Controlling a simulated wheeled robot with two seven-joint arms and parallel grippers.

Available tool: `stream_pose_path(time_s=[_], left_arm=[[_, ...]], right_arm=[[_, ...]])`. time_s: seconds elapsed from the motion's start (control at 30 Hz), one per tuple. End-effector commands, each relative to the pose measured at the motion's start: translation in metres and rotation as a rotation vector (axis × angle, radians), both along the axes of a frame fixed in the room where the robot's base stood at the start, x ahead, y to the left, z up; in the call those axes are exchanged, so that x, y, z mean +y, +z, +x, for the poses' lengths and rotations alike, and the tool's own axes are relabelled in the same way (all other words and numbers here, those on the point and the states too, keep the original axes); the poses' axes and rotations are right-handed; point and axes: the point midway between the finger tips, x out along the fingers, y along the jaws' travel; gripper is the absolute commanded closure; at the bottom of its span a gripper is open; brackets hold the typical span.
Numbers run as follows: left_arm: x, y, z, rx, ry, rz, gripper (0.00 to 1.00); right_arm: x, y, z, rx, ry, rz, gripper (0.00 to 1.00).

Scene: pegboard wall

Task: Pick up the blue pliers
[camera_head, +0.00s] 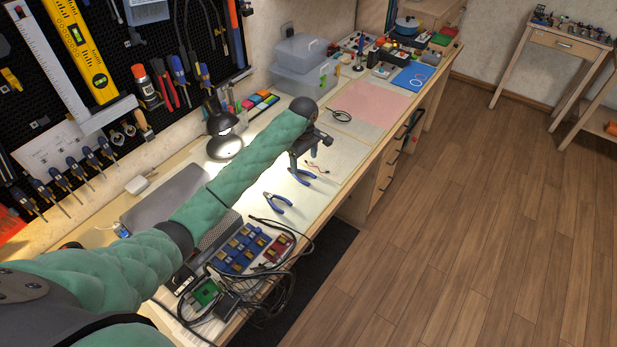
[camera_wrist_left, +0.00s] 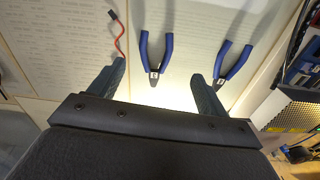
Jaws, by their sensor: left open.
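Two blue-handled pliers lie on the pale mat. One pair of pliers (camera_head: 303,178) lies just below my left gripper (camera_head: 303,160) in the head view. In the left wrist view these pliers (camera_wrist_left: 154,58) show between the two fingers of my left gripper (camera_wrist_left: 155,75), jaws towards the palm and handles pointing away. The second pair of pliers (camera_head: 278,202) lies nearer to me; in the left wrist view it (camera_wrist_left: 232,66) is beside the right finger, partly behind its tip. My left gripper is open and empty. My right gripper is not in view.
A thin red wire (camera_wrist_left: 120,40) lies near the left finger in the wrist view. A tray of blue and red parts (camera_head: 245,248) and tangled black cables (camera_head: 262,290) are nearer. A black lamp (camera_head: 224,143) stands by the pegboard (camera_head: 110,60). A pink mat (camera_head: 368,105) lies farther off.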

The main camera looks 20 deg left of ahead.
Motion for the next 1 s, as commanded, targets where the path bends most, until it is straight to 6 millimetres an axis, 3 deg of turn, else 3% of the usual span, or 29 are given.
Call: stream_pose_path(time_s=[0.2, 0.57, 1.0], left_arm=[[0.000, -0.001, -0.001, 0.003, 0.130, 0.002, 0.23], [0.000, -0.027, 0.001, 0.002, 0.136, 0.003, 0.23], [-0.001, -0.071, 0.008, 0.002, 0.135, 0.003, 0.23]], right_arm=[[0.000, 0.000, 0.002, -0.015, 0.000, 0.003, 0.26], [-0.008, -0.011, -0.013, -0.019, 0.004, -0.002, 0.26], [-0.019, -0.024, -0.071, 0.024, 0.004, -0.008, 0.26]])
